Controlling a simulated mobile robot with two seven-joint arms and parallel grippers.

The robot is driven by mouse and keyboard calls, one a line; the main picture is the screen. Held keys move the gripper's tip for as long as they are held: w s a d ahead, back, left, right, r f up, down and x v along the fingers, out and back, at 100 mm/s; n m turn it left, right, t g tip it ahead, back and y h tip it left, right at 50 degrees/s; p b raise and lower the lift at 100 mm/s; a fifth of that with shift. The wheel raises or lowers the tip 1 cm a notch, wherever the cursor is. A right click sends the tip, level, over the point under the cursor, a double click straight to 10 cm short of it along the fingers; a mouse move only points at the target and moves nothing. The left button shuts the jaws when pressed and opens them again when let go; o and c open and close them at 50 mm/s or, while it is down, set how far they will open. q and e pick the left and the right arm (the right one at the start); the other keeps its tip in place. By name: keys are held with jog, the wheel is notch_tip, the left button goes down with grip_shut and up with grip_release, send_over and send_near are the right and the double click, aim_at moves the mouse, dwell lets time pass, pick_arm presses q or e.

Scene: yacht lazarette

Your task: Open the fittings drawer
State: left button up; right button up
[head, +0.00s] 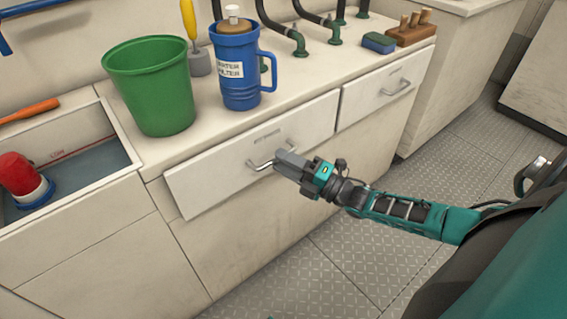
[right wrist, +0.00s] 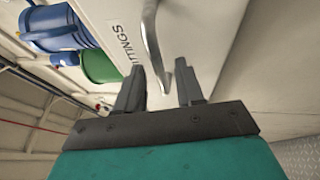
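My right gripper (head: 281,160) is at the right end of this handle. In the right wrist view its two fingers (right wrist: 160,78) are apart, with the end of the handle between them and gaps visible. Contact cannot be told. My left gripper is not in view.
A second drawer (head: 383,88) with its own handle is to the right. The plated floor (head: 345,255) is clear.

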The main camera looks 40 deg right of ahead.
jog(key=shift+w+a, duration=0.15)
jog(key=shift+w, duration=0.15)
jog(key=shift+c, duration=0.4)
grip_shut()
